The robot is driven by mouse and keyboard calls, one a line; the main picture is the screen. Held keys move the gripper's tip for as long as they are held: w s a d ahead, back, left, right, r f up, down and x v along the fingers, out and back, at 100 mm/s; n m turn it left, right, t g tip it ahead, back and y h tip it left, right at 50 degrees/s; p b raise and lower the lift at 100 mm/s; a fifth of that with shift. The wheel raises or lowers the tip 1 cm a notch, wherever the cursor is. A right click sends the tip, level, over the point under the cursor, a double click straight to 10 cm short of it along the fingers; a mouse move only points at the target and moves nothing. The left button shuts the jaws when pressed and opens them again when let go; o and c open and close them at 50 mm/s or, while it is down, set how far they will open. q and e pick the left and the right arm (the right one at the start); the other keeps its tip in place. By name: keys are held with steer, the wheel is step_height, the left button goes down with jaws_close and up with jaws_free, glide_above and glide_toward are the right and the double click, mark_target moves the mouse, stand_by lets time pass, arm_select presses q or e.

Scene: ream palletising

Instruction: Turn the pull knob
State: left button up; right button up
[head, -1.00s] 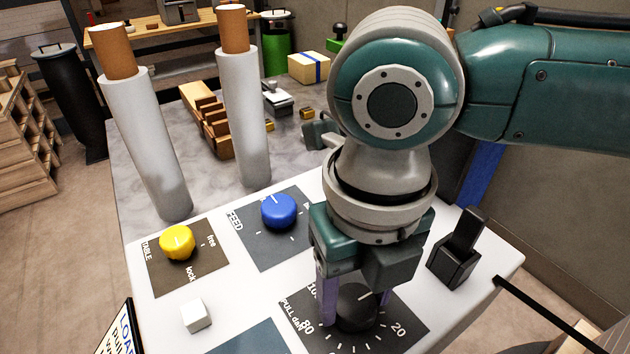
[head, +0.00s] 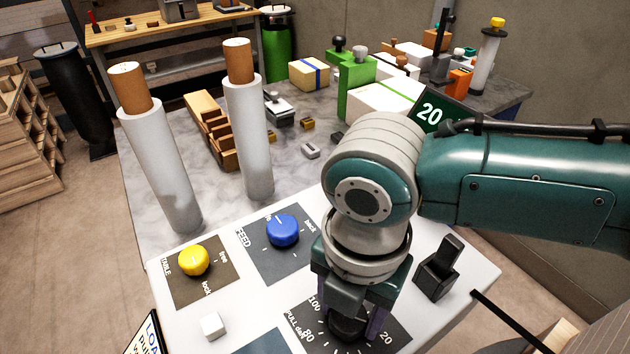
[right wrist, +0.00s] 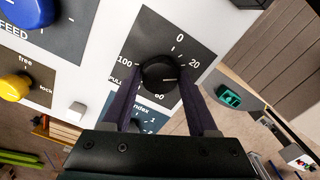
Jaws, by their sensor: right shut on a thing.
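The pull knob (head: 347,328) is a round black knob on a dark dial plate with white numbers, at the front of the white panel. It also shows in the right wrist view (right wrist: 160,73), with a short white mark pointing right, between the 20 and the 60. My right gripper (head: 350,318) comes down over it from above, shut on the knob with one purple finger on each side. In the right wrist view the fingers (right wrist: 161,78) flank the knob. Part of the dial is hidden by the gripper. My left gripper is not in view.
A blue FEED knob (head: 283,230), a yellow TABLE knob (head: 193,260) and a white cube (head: 213,326) are on the panel to the left. A black lever switch (head: 438,270) stands close on the right. A dark display (head: 432,116) reads 20. Two tall white rolls (head: 250,135) stand behind.

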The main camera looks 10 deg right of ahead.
steer(key=m+p, duration=0.2)
steer(key=m, duration=0.3)
steer(key=shift+r+m, duration=0.15)
steer(key=shift+m, duration=0.15)
steer(key=m+p, duration=0.2)
steer(key=m, duration=0.4)
steer(key=shift+p, duration=0.35)
steer(key=m+p, duration=0.1)
steer(key=m, duration=0.5)
steer(key=shift+m+p, duration=0.3)
steer(key=m, duration=0.4)
steer(key=shift+a+m+p, duration=0.1)
steer(key=shift+m+p, duration=0.25)
steer(key=shift+m, duration=0.05)
steer(key=o, duration=1.4)
steer(key=shift+c, duration=0.2)
